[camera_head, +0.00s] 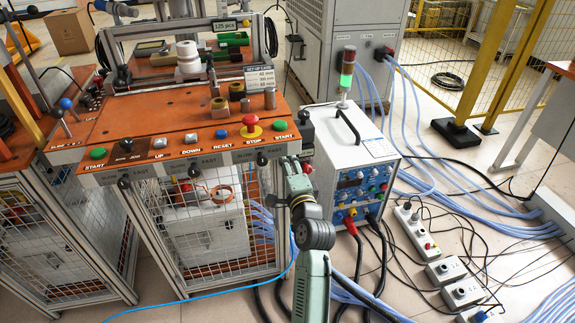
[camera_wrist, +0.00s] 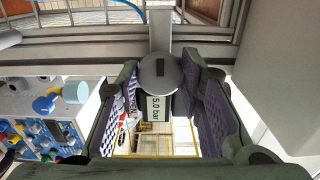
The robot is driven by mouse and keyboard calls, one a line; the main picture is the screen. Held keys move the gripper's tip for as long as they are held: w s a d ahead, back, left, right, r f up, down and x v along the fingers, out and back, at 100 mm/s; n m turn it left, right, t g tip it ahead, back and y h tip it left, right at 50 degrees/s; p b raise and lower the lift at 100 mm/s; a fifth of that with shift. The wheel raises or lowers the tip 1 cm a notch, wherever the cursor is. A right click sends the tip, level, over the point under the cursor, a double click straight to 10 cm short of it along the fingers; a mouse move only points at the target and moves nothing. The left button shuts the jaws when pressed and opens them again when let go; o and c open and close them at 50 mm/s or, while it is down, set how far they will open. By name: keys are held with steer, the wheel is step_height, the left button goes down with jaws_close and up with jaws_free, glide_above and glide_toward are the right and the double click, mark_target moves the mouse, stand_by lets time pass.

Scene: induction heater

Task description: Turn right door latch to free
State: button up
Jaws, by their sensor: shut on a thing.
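The right door latch (camera_wrist: 158,72) shows in the wrist view as a round grey knob with a short dark slot, on a metal frame bar. My gripper (camera_wrist: 164,100) has its two purple-padded fingers on either side of the knob and is shut on it. In the head view, my gripper (camera_head: 290,168) is at the front right corner of the orange-topped bench, beside the mesh door (camera_head: 205,235). The latch itself is hard to make out there, and my gripper hides part of that corner.
The orange bench top (camera_head: 150,112) carries buttons, including a red stop button (camera_head: 251,123). A white power unit (camera_head: 355,165) with knobs stands close to the right of my arm. Cables and power strips (camera_head: 415,230) cover the floor at right.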

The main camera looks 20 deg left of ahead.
steer(key=shift+c, duration=0.9)
steer(key=shift+n+b, duration=5.4)
steer(key=shift+n, duration=3.6)
steer(key=o, duration=1.2)
steer(key=shift+c, duration=0.2)
